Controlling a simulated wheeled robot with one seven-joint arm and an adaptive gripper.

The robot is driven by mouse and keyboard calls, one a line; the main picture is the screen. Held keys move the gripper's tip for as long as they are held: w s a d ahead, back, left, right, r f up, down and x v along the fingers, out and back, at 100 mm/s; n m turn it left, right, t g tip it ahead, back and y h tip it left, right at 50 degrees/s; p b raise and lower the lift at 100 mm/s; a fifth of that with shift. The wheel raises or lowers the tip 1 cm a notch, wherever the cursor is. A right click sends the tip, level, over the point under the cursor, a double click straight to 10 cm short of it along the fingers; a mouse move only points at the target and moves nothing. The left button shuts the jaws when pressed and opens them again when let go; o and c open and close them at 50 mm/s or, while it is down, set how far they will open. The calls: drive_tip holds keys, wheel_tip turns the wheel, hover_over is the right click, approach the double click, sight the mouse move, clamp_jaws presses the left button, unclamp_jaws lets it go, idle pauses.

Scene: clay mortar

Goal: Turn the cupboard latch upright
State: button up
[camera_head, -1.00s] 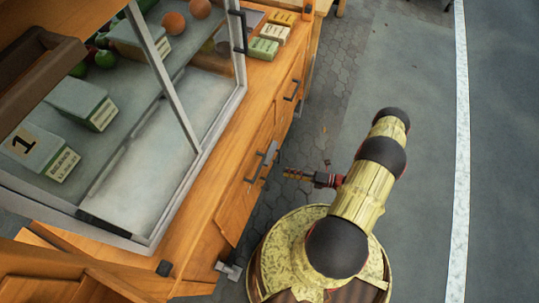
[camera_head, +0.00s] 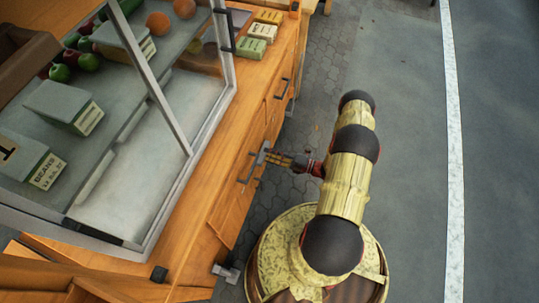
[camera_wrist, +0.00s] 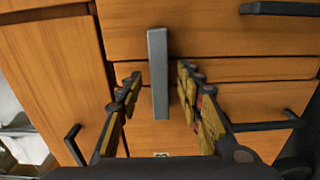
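The latch is a plain grey bar on the wooden cupboard front. In the wrist view the latch (camera_wrist: 158,75) runs nearly straight up and down in the picture, across the seam between wooden panels. My gripper (camera_wrist: 159,88) is open, with one yellow-and-black finger on each side of the latch's lower part. A gap shows on both sides, so neither finger appears to touch it. In the head view the latch (camera_head: 263,152) is small and partly masked by my gripper (camera_head: 273,158), which reaches it from the right.
Dark bar handles sit close by on the cupboard front, at upper right (camera_wrist: 283,8), right (camera_wrist: 262,125) and lower left (camera_wrist: 75,145). A glass case (camera_head: 150,150) with boxes and fruit stands on top. Open paving lies to the right.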

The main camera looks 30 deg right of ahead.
drive_tip(key=shift+w+a, duration=0.15)
drive_tip(key=shift+w, duration=0.05)
drive_tip(key=shift+c, duration=0.6)
drive_tip(key=c, duration=0.8)
clamp_jaws()
